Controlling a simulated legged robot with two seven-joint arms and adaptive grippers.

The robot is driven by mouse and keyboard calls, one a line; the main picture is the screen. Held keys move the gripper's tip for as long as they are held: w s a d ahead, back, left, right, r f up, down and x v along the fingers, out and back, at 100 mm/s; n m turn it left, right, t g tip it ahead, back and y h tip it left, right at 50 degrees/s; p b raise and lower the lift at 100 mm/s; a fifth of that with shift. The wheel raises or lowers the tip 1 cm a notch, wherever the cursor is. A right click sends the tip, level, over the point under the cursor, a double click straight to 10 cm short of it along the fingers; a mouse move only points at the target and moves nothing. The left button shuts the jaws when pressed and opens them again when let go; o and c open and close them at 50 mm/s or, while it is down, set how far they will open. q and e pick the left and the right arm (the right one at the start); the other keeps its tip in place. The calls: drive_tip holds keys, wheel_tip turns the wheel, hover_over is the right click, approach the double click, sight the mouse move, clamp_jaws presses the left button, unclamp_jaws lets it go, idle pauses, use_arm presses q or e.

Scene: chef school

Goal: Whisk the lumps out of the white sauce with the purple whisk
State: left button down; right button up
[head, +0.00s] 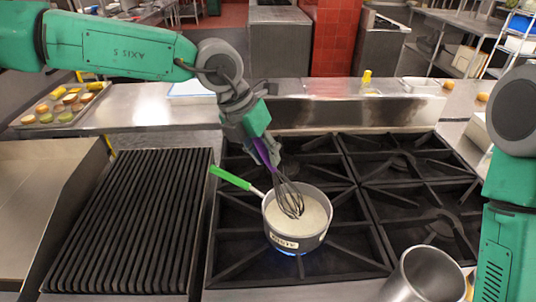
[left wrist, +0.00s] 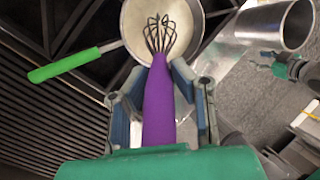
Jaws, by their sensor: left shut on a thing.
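My left gripper (head: 262,150) is shut on the handle of the purple whisk (head: 266,154). It holds the whisk tilted, with the dark wire loops pointing down over the sauce. The pot (head: 297,240) is metal, has a green handle and a label on its front, and stands on a lit burner. The white sauce (head: 313,213) fills its inside; I cannot make out lumps. In the left wrist view the whisk (left wrist: 158,105) lies between both fingers, its loops over the pot (left wrist: 130,35). A small teal part (left wrist: 288,66) there may be my right gripper; its fingers are unclear.
A tall metal container (head: 420,278) stands at the front right of the burner grates. A ribbed grill (head: 130,225) lies to the left. A tray of food pieces (head: 62,105) sits at the back left. The other burners (head: 425,215) are empty.

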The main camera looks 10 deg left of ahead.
use_arm(q)
drive_tip(key=shift+d+r, duration=0.2)
drive_tip(key=shift+r, duration=0.25)
wheel_tip(320, 180, up, 4)
drive_tip(key=shift+f, duration=0.25)
wheel_tip(320, 180, up, 3)
drive_tip(key=shift+a+r, duration=0.1)
drive_tip(key=shift+a, duration=0.05)
drive_tip(key=shift+r, duration=1.75)
